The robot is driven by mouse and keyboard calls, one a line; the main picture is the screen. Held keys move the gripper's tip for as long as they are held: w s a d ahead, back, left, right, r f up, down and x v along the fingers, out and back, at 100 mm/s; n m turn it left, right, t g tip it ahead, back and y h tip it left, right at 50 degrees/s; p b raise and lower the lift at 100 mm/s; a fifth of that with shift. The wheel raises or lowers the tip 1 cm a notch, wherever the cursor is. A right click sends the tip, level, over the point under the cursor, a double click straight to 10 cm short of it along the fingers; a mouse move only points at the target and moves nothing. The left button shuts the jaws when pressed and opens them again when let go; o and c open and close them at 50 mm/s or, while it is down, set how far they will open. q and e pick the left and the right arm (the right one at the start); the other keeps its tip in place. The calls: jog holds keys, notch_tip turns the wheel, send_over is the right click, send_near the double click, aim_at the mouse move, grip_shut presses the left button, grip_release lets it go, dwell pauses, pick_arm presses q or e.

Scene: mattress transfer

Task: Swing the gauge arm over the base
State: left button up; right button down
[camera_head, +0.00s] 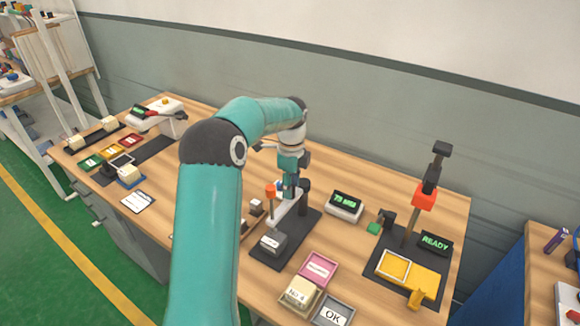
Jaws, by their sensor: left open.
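A dark base plate (298,238) lies near the middle of the table, with a grey labelled block (273,242) on its front part. A white bar (287,211), which looks like the gauge arm, extends over the plate's left side near a black post (305,198). An upright with an orange-red top (270,190) stands at the bar's left. My left gripper (287,192) is open, pointing down just above the bar's far end. It partly hides that end, and contact cannot be told. My right gripper is not in view.
A green-lit display (345,204) stands right of the plate. Pink (318,269), cream (299,294) and grey (333,312) trays lie in front. My left arm hides part of the table.

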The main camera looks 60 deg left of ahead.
pick_arm(q)
notch_tip(320, 180, up, 9)
jog(key=shift+r, duration=0.7)
